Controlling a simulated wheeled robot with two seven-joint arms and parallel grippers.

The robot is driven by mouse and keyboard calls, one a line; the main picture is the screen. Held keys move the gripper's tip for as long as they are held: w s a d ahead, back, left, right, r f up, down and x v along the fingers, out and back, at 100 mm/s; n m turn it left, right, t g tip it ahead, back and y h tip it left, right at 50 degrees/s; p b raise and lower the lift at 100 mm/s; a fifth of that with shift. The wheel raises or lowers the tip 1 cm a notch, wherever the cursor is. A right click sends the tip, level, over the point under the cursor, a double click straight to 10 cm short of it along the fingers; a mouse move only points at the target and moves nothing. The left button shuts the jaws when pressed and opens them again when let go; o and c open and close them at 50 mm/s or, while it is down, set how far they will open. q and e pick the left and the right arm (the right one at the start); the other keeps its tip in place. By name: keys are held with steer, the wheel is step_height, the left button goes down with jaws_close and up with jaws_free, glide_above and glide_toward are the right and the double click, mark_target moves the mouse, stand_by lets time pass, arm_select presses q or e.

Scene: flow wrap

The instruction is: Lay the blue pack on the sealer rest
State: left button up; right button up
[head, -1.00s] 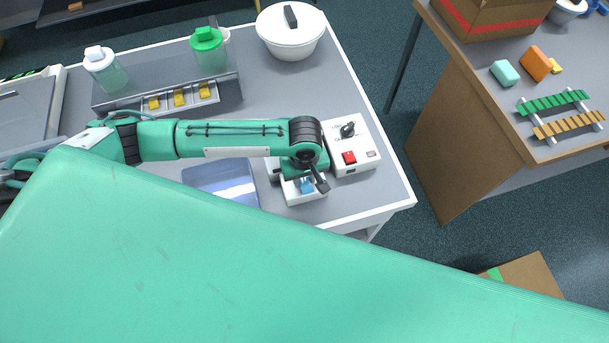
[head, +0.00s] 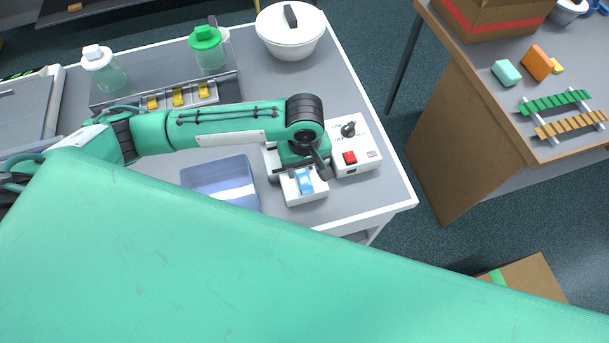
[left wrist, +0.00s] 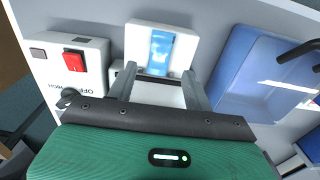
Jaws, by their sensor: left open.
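The blue pack (head: 304,181) lies on the white sealer rest (head: 309,197) near the front of the grey table. In the left wrist view the pack (left wrist: 160,52) lies along the middle of the white rest (left wrist: 137,41), with rest showing on both sides. My left gripper (left wrist: 159,73) is open, its two fingers apart and nothing between them. Its tips are just at the near side of the rest, and the pack lies beyond them. In the head view my left wrist hides part of the sealer behind the rest. My right gripper is not in view.
A white control box (head: 353,152) with a red switch stands right of the rest. A blue bin (head: 221,184) stands to the left. A rack with yellow pieces (head: 179,97), two bottles and a white lidded pot (head: 290,38) are farther back. The table's front right corner is clear.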

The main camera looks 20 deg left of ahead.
mark_target(305, 181)
arm_select(q)
steer(key=shift+r+b, duration=0.35)
steer(key=shift+r, duration=2.65)
steer(key=shift+s, duration=0.1)
